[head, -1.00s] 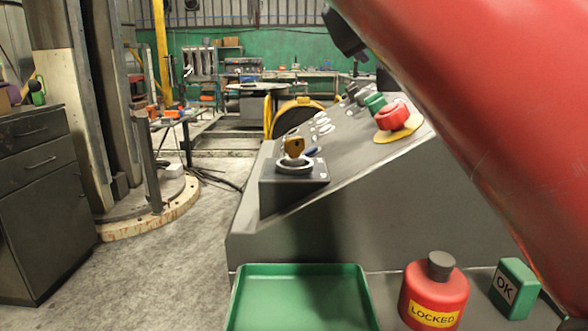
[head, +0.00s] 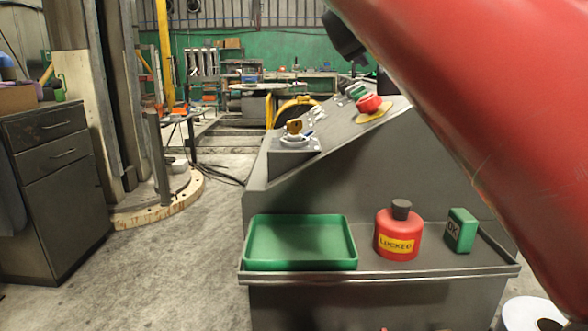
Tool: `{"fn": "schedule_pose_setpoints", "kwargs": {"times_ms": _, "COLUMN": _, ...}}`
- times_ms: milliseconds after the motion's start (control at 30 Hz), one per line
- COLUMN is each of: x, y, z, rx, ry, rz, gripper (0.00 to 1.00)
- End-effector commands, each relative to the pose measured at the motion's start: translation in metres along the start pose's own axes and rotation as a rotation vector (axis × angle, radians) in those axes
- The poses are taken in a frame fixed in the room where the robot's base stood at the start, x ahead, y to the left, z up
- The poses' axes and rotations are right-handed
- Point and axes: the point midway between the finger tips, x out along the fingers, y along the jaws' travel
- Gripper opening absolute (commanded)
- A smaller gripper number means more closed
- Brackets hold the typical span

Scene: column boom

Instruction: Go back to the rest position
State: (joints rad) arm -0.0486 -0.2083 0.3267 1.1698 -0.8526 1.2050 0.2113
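My gripper is not in view. A large red sloping shape, which seems to be my own arm, fills the upper right of the head view and hides part of the console (head: 345,160) behind it. The grey console has a sloped panel with a brass-coloured key (head: 294,127) in a switch, a red mushroom button (head: 369,103) on a yellow plate, and a green button (head: 357,91). On its front shelf (head: 400,273) stand an empty green tray (head: 300,262), a red bottle-shaped piece marked LOCKED (head: 398,236), and a green block marked OK (head: 461,230).
A dark drawer cabinet (head: 60,190) stands at the left. Behind it a column rises from a round base (head: 160,205). Open concrete floor (head: 180,265) lies between cabinet and console. A white round object (head: 525,312) shows at the bottom right. Workbenches stand far back.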

Motion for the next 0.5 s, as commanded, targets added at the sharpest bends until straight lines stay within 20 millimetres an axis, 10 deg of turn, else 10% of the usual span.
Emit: {"fn": "schedule_pose_setpoints", "kwargs": {"times_ms": 500, "x": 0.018, "y": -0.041, "z": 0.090, "rx": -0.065, "ry": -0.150, "rz": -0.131, "gripper": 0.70}}
